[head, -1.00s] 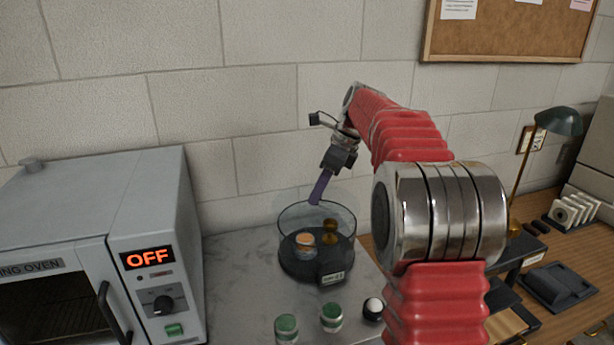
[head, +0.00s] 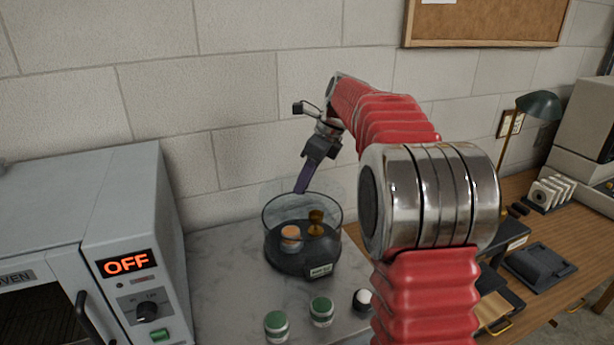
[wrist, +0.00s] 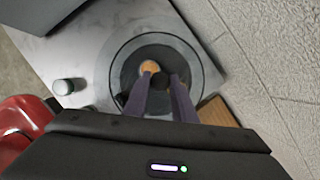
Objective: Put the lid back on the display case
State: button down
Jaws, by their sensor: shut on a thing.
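The display case (head: 302,258) is a round clear-walled case with a dark base and a small label, standing on the grey marble top. Inside it are an orange-topped item (head: 291,236) and a brass-coloured item (head: 316,222). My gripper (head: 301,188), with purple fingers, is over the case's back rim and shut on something. A faint clear disc, apparently the lid (head: 275,188), shows around the fingertips, tilted or level I cannot tell. In the wrist view the fingers (wrist: 160,80) point down over the round case (wrist: 120,84). The exact gap between lid and rim is unclear.
A grey oven (head: 125,215) reading OFF stands at left. Two green-topped jars (head: 277,325) (head: 321,311) and a white-topped one (head: 363,299) stand in front of the case. A wooden desk with a lamp (head: 540,105) is at right. The wall is close behind.

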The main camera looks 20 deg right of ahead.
aim_at(305, 194)
jog(key=shift+f, duration=2.5)
dwell(0.8)
jog(key=c, duration=1.4)
grip_release()
jog(key=shift+f, duration=0.1)
jog(key=shift+o, duration=0.6)
jog(key=o, duration=0.4)
jog(key=shift+c, duration=0.2)
jog(key=shift+r, duration=0.2)
